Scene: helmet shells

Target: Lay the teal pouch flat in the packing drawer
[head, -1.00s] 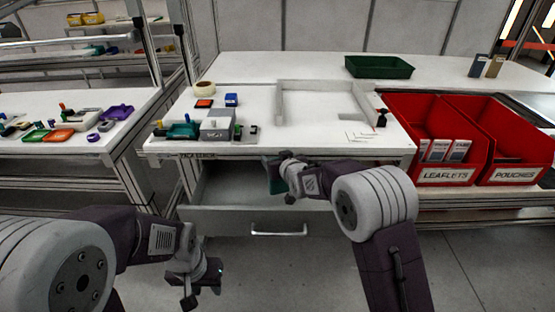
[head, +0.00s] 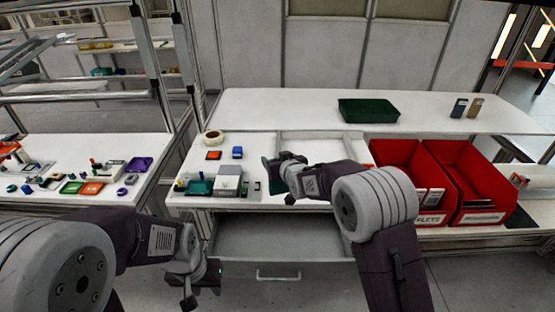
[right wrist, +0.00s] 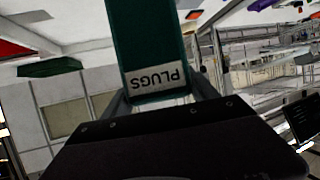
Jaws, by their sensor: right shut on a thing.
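My right gripper (head: 279,168) is shut on the teal pouch (head: 267,172). In the right wrist view the pouch (right wrist: 152,40) stands out from the jaws, with a white PLUGS label upside down near them. In the head view the pouch is mostly hidden by the gripper, and it appears in front of the table, above and behind the drawer front. The packing drawer (head: 230,247) is pulled open below the tabletop; its visible floor looks empty. My left gripper (head: 203,280) is open and empty, low, left of the drawer front.
The white table holds a tape roll (head: 213,138), a grey box (head: 229,180), a teal container (head: 198,187) and small items. A dark green tray (head: 369,111) stands at the back. Red bins (head: 470,195) stand at right. My right forearm crosses above the drawer's right side.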

